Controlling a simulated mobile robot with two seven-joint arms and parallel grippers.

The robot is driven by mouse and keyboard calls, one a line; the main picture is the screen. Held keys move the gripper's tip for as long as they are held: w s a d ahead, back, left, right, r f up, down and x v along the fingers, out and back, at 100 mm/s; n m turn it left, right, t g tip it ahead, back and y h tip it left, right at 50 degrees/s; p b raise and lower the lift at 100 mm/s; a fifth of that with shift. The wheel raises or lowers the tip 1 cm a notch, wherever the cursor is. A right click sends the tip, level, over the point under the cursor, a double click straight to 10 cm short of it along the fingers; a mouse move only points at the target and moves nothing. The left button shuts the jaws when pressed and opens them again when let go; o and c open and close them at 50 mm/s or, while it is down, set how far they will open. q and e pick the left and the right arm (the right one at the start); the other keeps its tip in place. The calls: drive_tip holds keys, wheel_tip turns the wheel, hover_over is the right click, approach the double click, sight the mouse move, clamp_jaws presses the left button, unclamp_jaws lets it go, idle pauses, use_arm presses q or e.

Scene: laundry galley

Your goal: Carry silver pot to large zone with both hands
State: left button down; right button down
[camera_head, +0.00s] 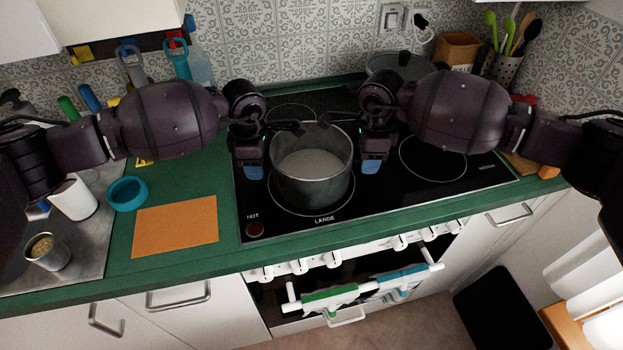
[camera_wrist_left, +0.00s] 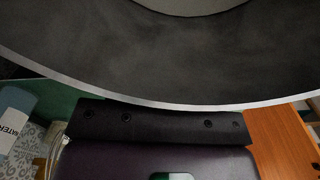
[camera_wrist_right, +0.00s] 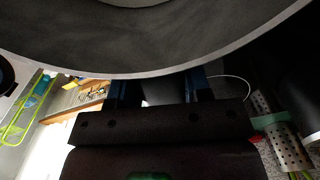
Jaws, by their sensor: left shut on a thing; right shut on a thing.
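The silver pot (camera_head: 312,192) is upright, with pale contents at its bottom. It stands over the large zone (camera_head: 300,212), the ring marked LARGE at the front of the black hob; I cannot tell whether its base touches the glass. My left gripper (camera_head: 257,164) is shut on the pot's left side and my right gripper (camera_head: 370,160) on its right side. The grippers hide the grasped parts. The pot's rim and inner wall fill the upper part of the left wrist view (camera_wrist_left: 160,55) and the right wrist view (camera_wrist_right: 150,40).
A lidded dark pot (camera_head: 398,66) stands at the back of the hob. A HOT indicator (camera_head: 255,230) is at the front left corner. A teal bowl (camera_head: 127,193) and an orange mat (camera_head: 175,226) lie on the green counter at left. The right front ring (camera_head: 432,160) is bare.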

use_arm(q)
drive_tip(key=shift+f, duration=0.4)
use_arm(e)
drive_tip(key=shift+f, duration=0.35)
use_arm(q)
drive_tip(key=c, duration=0.6)
unclamp_jaws()
use_arm(e)
drive_tip(key=c, duration=0.6)
unclamp_jaws()
use_arm(q)
drive_tip(key=shift+o, duration=0.2)
use_arm(e)
drive_tip(key=shift+o, duration=0.2)
use_arm(q)
drive_tip(key=shift+r, duration=0.15)
wheel_tip(320, 180, up, 12)
drive_tip(key=shift+s+f, duration=0.1)
use_arm(e)
drive_tip(key=shift+r, duration=0.1)
wheel_tip(320, 180, up, 12)
drive_tip(key=shift+s+f, duration=0.1)
